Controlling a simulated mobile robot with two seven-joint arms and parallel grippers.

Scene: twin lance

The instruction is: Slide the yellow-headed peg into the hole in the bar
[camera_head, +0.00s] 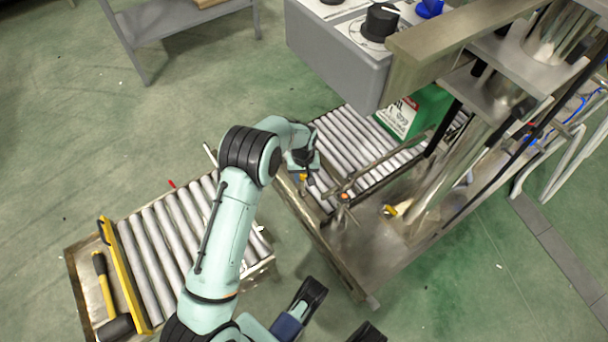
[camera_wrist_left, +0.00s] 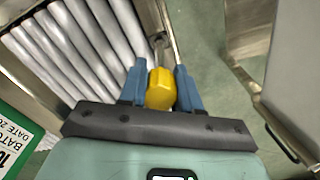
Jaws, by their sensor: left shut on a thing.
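My left gripper (camera_head: 303,178) is shut on the yellow head of the peg (camera_wrist_left: 161,89). In the left wrist view the head sits between the two blue fingers, with a metal piece just beyond it. In the head view a bit of yellow shows under the gripper, beside the metal frame's near edge. A metal bar (camera_head: 385,165) runs slantwise over the rollers to the right of the gripper. Its hole cannot be made out, and whether the peg touches the bar is unclear. Dark parts at the bottom edge seem to belong to my right arm; its finger state is unclear.
A small orange piece (camera_head: 344,196) and a yellow piece (camera_head: 390,210) are on the metal frame. A green-white box (camera_head: 405,115) stands on the far rollers. A hammer (camera_head: 106,295) and a yellow level (camera_head: 125,275) lie on the left roller table. A grey cabinet overhangs at top.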

